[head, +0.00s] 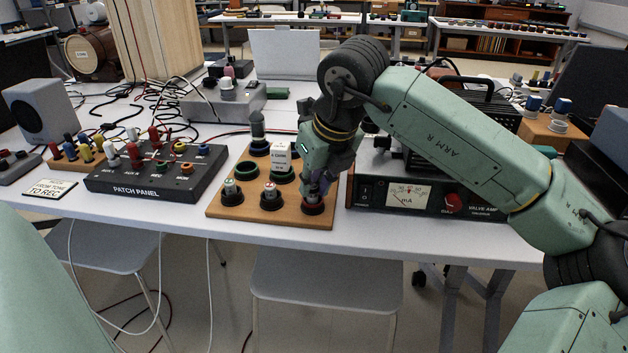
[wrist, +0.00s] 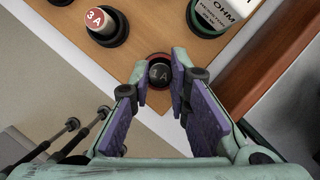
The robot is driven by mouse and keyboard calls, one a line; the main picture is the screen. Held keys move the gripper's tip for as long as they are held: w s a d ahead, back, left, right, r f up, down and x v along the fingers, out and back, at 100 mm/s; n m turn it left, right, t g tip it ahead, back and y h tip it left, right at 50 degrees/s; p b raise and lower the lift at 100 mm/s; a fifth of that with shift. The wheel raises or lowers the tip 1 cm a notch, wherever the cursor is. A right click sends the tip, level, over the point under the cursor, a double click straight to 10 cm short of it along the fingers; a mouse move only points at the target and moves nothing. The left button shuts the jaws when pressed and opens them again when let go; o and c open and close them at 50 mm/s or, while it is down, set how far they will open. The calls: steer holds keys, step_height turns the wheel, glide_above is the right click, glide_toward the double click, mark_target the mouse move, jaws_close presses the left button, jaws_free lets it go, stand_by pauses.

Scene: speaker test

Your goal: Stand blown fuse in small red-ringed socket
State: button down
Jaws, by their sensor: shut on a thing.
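My gripper (head: 319,184) is low over the front right corner of the wooden socket board (head: 225,207). It points down, and its purple-padded fingers show in the wrist view (wrist: 161,80). They are shut on the fuse (wrist: 160,74), which has a dark top with a pale letter A. The fuse looks upright. The red-ringed socket (wrist: 151,57) shows around the fuse's top in the wrist view, and its dark base (head: 312,209) shows under my fingers in the head view. How deep the fuse sits is hidden.
A red-topped 3 A fuse (wrist: 97,19) stands in the neighbouring front socket. A white OHM-labelled block (head: 280,159) stands in a green-ringed socket behind. The valve amp (head: 430,205) is close on the right. The patch panel (head: 155,180) is left of the board.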

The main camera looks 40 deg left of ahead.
steer(key=shift+f+b, duration=0.45)
steer(key=c, duration=1.5)
jaws_free()
steer(key=shift+r, duration=0.1)
steer(key=shift+r, duration=0.1)
